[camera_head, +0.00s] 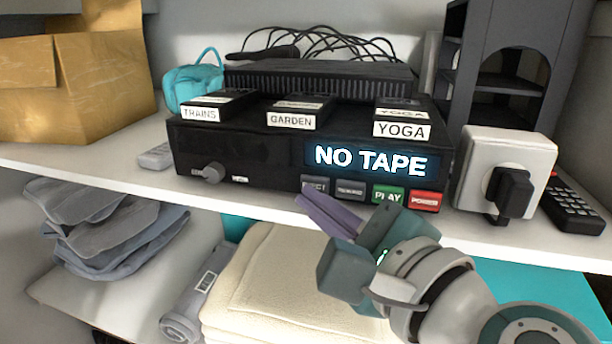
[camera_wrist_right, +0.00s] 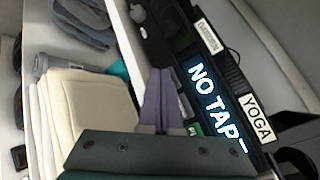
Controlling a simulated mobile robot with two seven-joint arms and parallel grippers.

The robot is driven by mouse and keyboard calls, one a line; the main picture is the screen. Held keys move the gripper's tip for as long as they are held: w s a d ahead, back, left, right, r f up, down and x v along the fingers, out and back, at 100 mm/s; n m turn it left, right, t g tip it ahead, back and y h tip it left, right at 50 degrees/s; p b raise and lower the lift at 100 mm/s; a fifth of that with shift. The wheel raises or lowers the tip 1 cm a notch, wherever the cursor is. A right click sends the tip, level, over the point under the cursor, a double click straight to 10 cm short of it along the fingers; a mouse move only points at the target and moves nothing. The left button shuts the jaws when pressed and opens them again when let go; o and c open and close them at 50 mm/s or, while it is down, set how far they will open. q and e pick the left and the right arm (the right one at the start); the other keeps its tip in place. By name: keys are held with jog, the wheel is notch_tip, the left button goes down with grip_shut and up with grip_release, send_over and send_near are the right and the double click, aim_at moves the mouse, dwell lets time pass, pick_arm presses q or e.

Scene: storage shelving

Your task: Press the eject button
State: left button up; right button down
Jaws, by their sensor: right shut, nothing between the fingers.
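The black video player (camera_head: 240,158) stands on the upper shelf with "NO TAPE" lit on its display (camera_head: 370,160). The grey eject button (camera_head: 314,184) is at the left end of the button row, its label partly readable. My right gripper (camera_head: 312,205) is shut and empty, its purple fingers pointing up and left, with the tips just below the eject button in the head view. Whether they touch it I cannot tell. In the right wrist view the shut fingers (camera_wrist_right: 158,90) lie beside the player's front. My left gripper is not in view.
Grey rewind (camera_head: 350,189), green play (camera_head: 388,195) and red power (camera_head: 424,201) buttons sit right of eject. Tapes labelled TRAINS, GARDEN and YOGA (camera_head: 402,130) lie on the player. A white plug socket box (camera_head: 478,165) stands right. Folded cream towels (camera_head: 265,275) lie below the shelf edge.

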jog(key=shift+w+d, duration=0.15)
jog(key=shift+w, duration=0.2)
dwell(0.7)
jog(key=shift+s, duration=0.1)
jog(key=shift+s+a, duration=0.25)
jog(key=shift+s, duration=0.4)
jog(key=shift+s, duration=0.1)
jog(key=s, duration=0.1)
jog(key=s+a, duration=0.1)
jog(key=s, duration=0.1)
jog(key=s+p, duration=0.1)
jog(key=shift+s+a, duration=0.25)
jog(key=shift+s, duration=0.05)
dwell(0.7)
